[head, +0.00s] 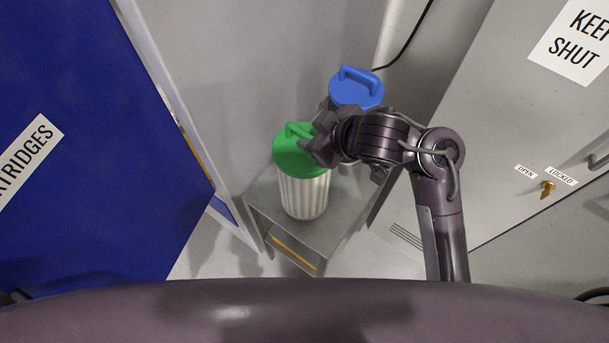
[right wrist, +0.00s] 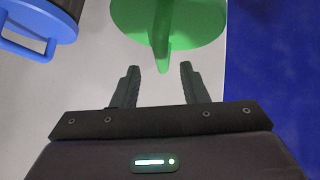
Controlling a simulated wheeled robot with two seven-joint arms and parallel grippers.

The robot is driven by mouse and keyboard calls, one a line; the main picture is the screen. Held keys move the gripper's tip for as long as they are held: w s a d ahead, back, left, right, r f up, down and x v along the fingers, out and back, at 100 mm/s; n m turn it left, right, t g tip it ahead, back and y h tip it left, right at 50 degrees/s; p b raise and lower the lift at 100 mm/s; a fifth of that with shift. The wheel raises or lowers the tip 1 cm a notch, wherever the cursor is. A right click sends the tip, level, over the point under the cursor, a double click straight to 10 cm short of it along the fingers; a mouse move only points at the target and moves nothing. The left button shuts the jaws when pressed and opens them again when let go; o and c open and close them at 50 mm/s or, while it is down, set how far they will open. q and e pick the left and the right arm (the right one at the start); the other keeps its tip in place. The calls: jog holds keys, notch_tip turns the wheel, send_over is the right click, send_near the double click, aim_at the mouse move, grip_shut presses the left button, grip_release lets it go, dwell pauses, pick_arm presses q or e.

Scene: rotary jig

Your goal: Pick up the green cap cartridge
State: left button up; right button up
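The green cap cartridge (head: 303,195) stands upright on a small grey stand, with a white ribbed body and a green cap (head: 294,152) with a raised handle. My right gripper (head: 314,146) is at the right side of the green cap and covers part of it. In the right wrist view, its two fingers (right wrist: 160,71) are apart with nothing between them. The cap's green handle (right wrist: 163,40) points toward the gap, its near end about level with the fingertips. I cannot tell whether anything touches. My left gripper is not in view.
A blue cap cartridge (head: 356,90) stands behind, partly hidden by my right arm. The grey stand (head: 335,222) is narrow. A blue door (head: 90,140) is at the left, and a grey panel (head: 500,130) with a brass latch (head: 547,187) is at the right.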

aim_at(305, 133)
jog(key=b+x, duration=0.2)
jog(key=x, duration=0.2)
jog(key=shift+s+f, duration=0.15)
jog(key=shift+f, duration=0.05)
jog(key=shift+w+a+f, duration=0.2)
jog(key=shift+w, duration=0.1)
jog(key=shift+r, duration=0.1)
jog(key=shift+s, duration=0.1)
jog(key=shift+c, duration=1.2)
grip_shut()
jog(key=shift+r, duration=0.15)
